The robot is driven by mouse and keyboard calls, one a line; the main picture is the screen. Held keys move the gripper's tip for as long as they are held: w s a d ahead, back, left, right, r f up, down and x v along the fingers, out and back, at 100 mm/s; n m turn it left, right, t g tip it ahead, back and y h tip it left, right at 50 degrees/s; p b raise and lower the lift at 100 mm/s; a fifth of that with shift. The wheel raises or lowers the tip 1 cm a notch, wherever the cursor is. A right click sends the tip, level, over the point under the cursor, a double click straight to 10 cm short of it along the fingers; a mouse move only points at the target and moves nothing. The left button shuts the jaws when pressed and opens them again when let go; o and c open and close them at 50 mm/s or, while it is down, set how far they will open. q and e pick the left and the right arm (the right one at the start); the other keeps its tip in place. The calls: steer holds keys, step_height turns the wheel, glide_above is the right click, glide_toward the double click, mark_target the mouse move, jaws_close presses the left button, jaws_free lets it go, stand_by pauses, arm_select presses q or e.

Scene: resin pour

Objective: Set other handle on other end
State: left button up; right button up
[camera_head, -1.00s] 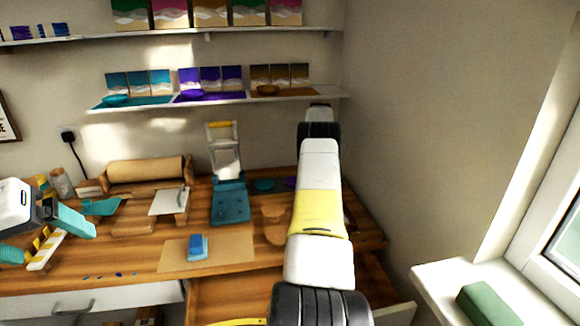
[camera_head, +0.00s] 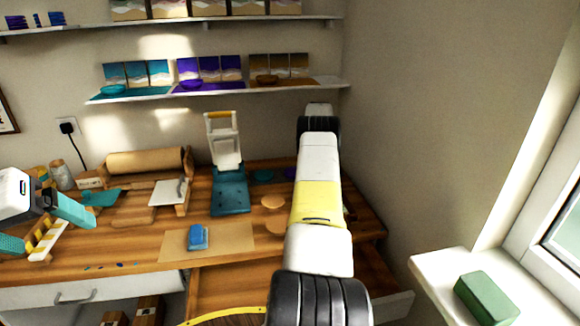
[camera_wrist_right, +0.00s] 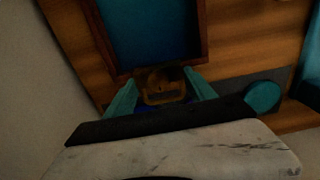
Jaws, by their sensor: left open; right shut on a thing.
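My right gripper (camera_wrist_right: 162,84) shows in the right wrist view with its two teal fingers shut on a brass-coloured handle (camera_wrist_right: 165,97). The handle is at the near end of a wooden-framed tray (camera_wrist_right: 204,35) with a dark teal inside; I cannot tell whether they touch. In the head view my right arm hides this gripper, the handle and the tray. My left gripper (camera_head: 42,228) is at the left of the head view, its teal fingers wide apart, in front of a rack (camera_head: 47,240) with yellow and white strips.
A blue block (camera_head: 198,237) lies on a tan sheet (camera_head: 236,238) at the bench front. A teal press (camera_head: 230,194) stands behind it. An open drawer (camera_head: 225,290) juts out below. A teal disc (camera_wrist_right: 263,96) lies right of the tray.

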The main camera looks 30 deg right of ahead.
steer(key=shift+f, duration=0.15)
stand_by(0.4)
steer(key=shift+f, duration=0.3)
steer(key=shift+s+f, duration=0.1)
steer(key=shift+f, duration=0.1)
